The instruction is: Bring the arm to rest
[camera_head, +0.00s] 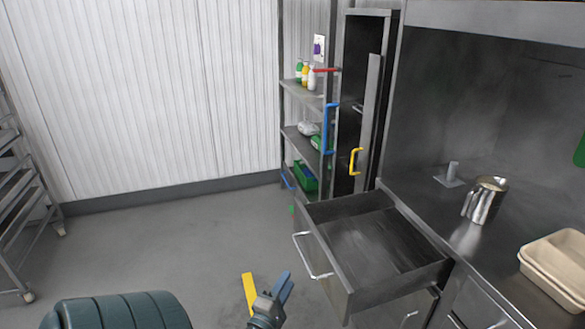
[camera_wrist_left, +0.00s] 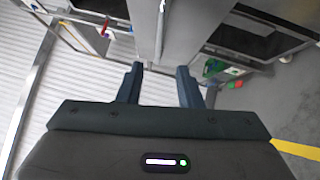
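My left gripper (camera_head: 283,284) is low in the head view, in front of the open drawer and apart from its handle. In the left wrist view the two blue-grey fingers of this gripper (camera_wrist_left: 160,70) are spread, with nothing held between them. My right gripper shows in neither view.
An empty metal drawer (camera_head: 347,291) stands pulled out, with a bar handle (camera_head: 306,255). The counter holds a metal jug (camera_head: 484,201) and beige trays (camera_head: 552,280). A shelf (camera_head: 301,97) with bottles stands behind. A yellow strip (camera_head: 249,293) lies near the gripper. Grey floor (camera_head: 170,235) is clear.

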